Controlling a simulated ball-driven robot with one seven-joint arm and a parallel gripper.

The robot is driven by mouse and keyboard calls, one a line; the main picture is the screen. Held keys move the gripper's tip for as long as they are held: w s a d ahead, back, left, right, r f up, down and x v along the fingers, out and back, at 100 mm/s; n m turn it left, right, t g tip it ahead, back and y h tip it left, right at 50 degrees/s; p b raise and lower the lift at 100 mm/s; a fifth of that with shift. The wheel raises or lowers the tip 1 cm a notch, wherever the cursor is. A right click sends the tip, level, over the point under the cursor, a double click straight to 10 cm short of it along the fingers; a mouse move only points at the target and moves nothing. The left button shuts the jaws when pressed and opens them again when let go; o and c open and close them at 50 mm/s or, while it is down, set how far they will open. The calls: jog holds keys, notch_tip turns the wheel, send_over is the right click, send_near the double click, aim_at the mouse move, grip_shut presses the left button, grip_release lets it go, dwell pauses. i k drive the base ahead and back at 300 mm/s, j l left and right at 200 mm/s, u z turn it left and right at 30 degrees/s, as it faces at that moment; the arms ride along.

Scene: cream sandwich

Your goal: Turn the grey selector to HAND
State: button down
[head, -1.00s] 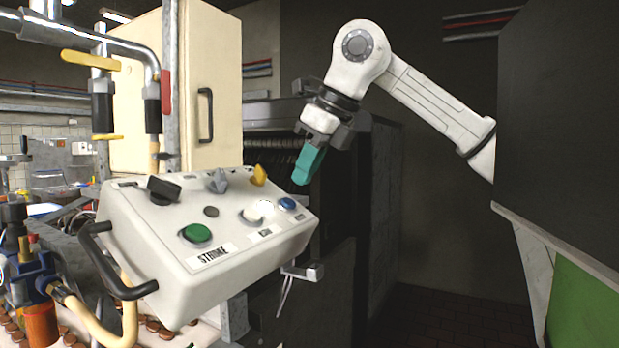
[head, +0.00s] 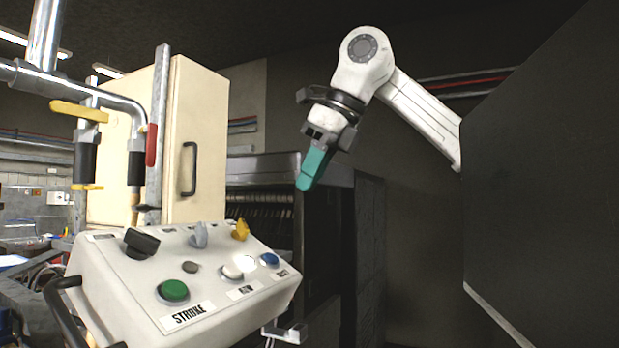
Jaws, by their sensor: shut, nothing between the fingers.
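The grey selector (head: 199,235) is a small pointed knob on the far row of the sloped cream control box (head: 128,302). It stands between a black selector (head: 141,243) on its left and a yellow one (head: 240,230) on its right. I cannot read a HAND label beside it, and its pointing direction is unclear. My gripper (head: 305,184), with teal fingers, is shut and empty. It hangs in the air above and to the right of the box, apart from all the knobs.
The box also carries a green button (head: 173,291) by the STROKE label, a white button (head: 231,271), a blue button (head: 269,260) and a small dark button (head: 190,267). A cream cabinet (head: 205,110) and pipes with a yellow lever (head: 80,111) stand behind. Air above the box's right side is free.

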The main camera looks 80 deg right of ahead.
aim_at(199, 241)
jog(key=k+j, duration=0.2)
jog(key=k, duration=0.3)
jog(key=k+j, duration=0.2)
jog(key=k, duration=0.25)
